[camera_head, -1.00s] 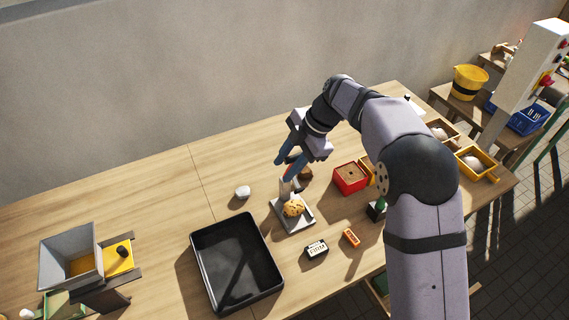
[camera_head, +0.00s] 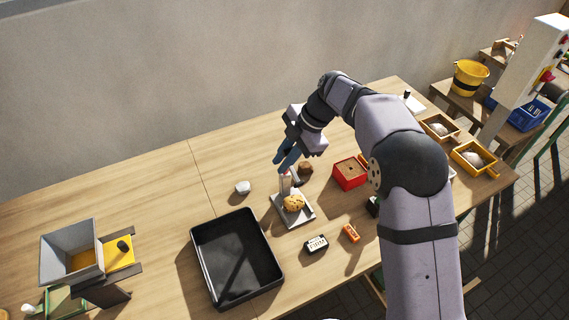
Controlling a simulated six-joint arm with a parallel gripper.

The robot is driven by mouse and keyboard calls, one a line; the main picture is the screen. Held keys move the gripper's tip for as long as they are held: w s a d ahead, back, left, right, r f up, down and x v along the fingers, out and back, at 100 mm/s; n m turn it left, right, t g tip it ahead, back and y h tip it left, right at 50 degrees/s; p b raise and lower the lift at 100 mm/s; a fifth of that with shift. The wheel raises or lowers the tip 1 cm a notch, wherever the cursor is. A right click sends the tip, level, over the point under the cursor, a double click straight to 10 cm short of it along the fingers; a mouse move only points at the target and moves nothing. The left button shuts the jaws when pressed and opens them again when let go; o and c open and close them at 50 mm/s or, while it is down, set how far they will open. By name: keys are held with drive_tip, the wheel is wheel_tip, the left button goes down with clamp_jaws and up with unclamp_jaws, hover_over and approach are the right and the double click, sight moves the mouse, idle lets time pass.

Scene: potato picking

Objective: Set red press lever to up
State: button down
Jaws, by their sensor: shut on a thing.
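The press stands near the table's middle, with a grey base (camera_head: 305,216) and a pale upright post (camera_head: 286,184) at its back. A yellowish-brown potato (camera_head: 293,203) sits on the base in front of the post. My gripper (camera_head: 286,164) is just above the post, its blue fingers pointing down, shut on the red press lever. The fingers hide most of the lever, so its exact angle is hard to tell.
A brown potato (camera_head: 306,168) and a red box (camera_head: 350,174) stand right of the press. A whitish lump (camera_head: 243,187) lies to its left. A black tray (camera_head: 193,243), a labelled block (camera_head: 316,244) and an orange block (camera_head: 351,233) are in front. The table's back left is clear.

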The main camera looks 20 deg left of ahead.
drive_tip(key=shift+w+a+r, duration=0.35)
drive_tip(key=shift+w+a, duration=0.25)
drive_tip(key=c, duration=1.7)
unclamp_jaws()
drive_tip(key=shift+d, duration=0.1)
drive_tip(key=shift+b+v, duration=1.3)
drive_tip(key=shift+v, duration=2.35)
